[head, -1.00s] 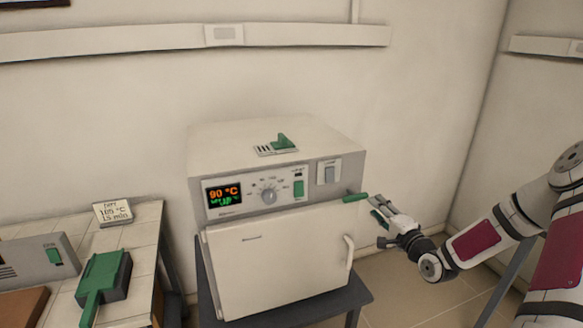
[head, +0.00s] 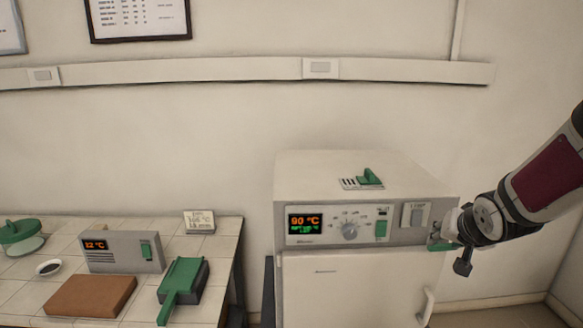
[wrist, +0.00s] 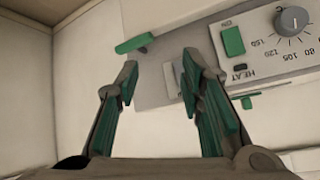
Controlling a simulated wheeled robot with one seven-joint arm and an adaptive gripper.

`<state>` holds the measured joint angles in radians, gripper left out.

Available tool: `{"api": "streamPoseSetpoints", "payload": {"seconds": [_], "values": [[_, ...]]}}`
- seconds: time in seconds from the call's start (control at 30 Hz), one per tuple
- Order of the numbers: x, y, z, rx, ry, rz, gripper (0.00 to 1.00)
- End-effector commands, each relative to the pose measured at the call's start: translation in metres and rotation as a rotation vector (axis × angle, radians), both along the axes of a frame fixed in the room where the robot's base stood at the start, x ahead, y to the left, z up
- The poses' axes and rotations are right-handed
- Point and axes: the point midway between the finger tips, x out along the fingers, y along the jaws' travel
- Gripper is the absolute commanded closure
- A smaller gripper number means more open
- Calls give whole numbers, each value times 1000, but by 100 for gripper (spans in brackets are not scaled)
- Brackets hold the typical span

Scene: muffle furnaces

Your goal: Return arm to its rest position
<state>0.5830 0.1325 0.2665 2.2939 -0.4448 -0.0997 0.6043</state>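My gripper (head: 440,238) is at the right front edge of the white furnace (head: 362,272) in the head view, partly hidden by my wrist. In the wrist view my gripper (wrist: 160,68) is open, its two green-padded fingers apart with nothing between them. A green lever (wrist: 134,43) sticks out from the furnace's panel edge just beyond the fingertips. Whether a finger touches the furnace is not clear. The furnace door is shut and its display (head: 305,223) reads 90 °C.
A tiled table (head: 225,255) at left holds a small grey device (head: 123,253), a brown slab (head: 90,296), a green-topped block (head: 183,280), a small dish (head: 49,267) and a sign card (head: 199,221). A green piece (head: 369,177) lies on the furnace top. Open floor shows at right.

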Motion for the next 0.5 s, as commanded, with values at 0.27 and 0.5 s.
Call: {"api": "streamPoseSetpoints", "payload": {"seconds": [0.27, 0.5], "values": [[-81, 52, 61, -153, 142, 74, 65], [-170, 100, 89, -175, 248, 191, 65]]}}
